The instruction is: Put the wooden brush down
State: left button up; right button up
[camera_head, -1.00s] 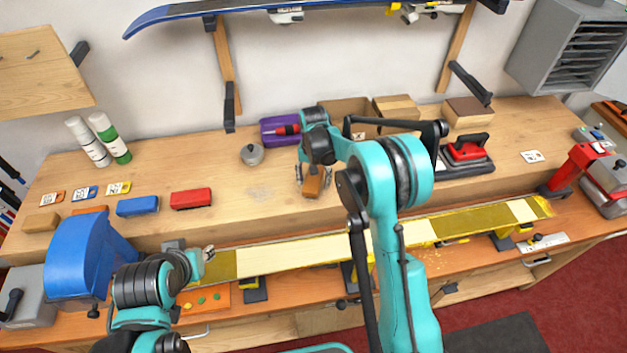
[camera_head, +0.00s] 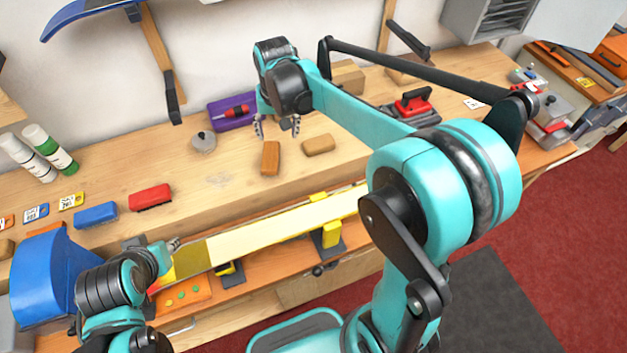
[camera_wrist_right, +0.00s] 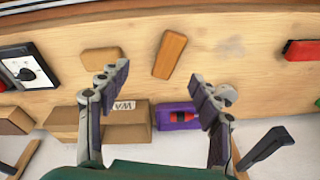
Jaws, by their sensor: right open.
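The wooden brush (camera_head: 270,158) is an orange-brown block lying on the raised wooden shelf of the bench. My right gripper (camera_head: 277,127) is open and empty, just behind the brush and apart from it. In the right wrist view the brush (camera_wrist_right: 170,54) lies flat on the wood, beyond the spread fingertips of my right gripper (camera_wrist_right: 159,80). My left gripper (camera_head: 172,245) is low at the left, by the end of the long yellow ski; its fingers are too small to judge.
A paler tan block (camera_head: 318,144) lies right of the brush. A purple box (camera_head: 232,113), a round grey lid (camera_head: 203,142) and a red iron (camera_head: 413,103) stand near. A red block (camera_head: 151,196) lies left. Bare wood lies between it and the brush.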

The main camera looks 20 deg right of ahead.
jog(key=s+d+n+t, duration=0.3)
jog(key=s+t, duration=0.2)
jog(key=s, duration=1.6)
jog(key=shift+f, duration=0.3)
jog(key=shift+f, duration=0.1)
pick_arm(q)
notch_tip(320, 180, down, 10)
jog(key=b, duration=1)
jog(key=shift+r, duration=0.3)
pick_arm(e)
notch_tip(320, 180, down, 9)
jog(key=shift+f, duration=0.15)
jog(key=shift+o, duration=0.6)
